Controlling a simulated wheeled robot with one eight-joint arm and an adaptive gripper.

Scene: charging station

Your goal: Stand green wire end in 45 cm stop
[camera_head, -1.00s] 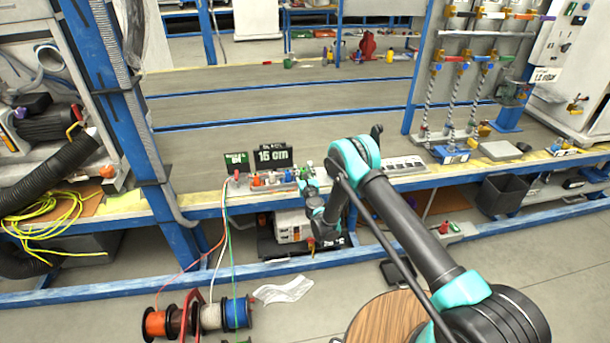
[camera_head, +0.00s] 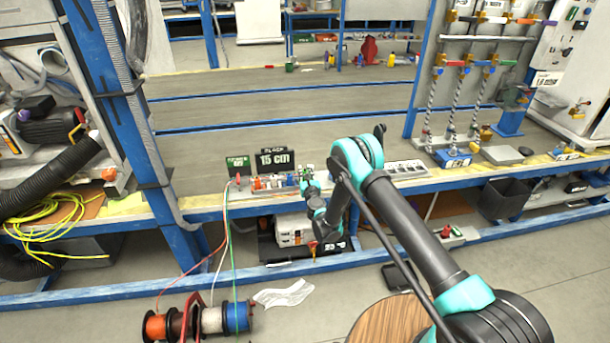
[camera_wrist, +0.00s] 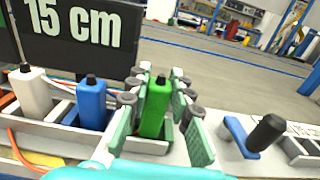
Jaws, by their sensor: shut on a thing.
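The green wire end (camera_wrist: 156,107) is an upright green block with a dark tip in the wrist view. My gripper (camera_wrist: 159,85) is shut on it, a green-padded finger on each side. Its foot is at a grey slot of the holder (camera_wrist: 147,147); I cannot tell whether it is fully seated. A blue end (camera_wrist: 92,104) and a white end (camera_wrist: 33,92) stand upright in slots to its left. The black sign behind reads "15 cm" (camera_wrist: 80,28); it also shows in the head view (camera_head: 275,161). In the head view my gripper (camera_head: 306,176) is small at the holder.
In the head view, wires run up from spools (camera_head: 198,320) on the floor to the bench. Bottle-like items and a rack (camera_head: 462,95) stand at the right. The bench behind the sign is clear.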

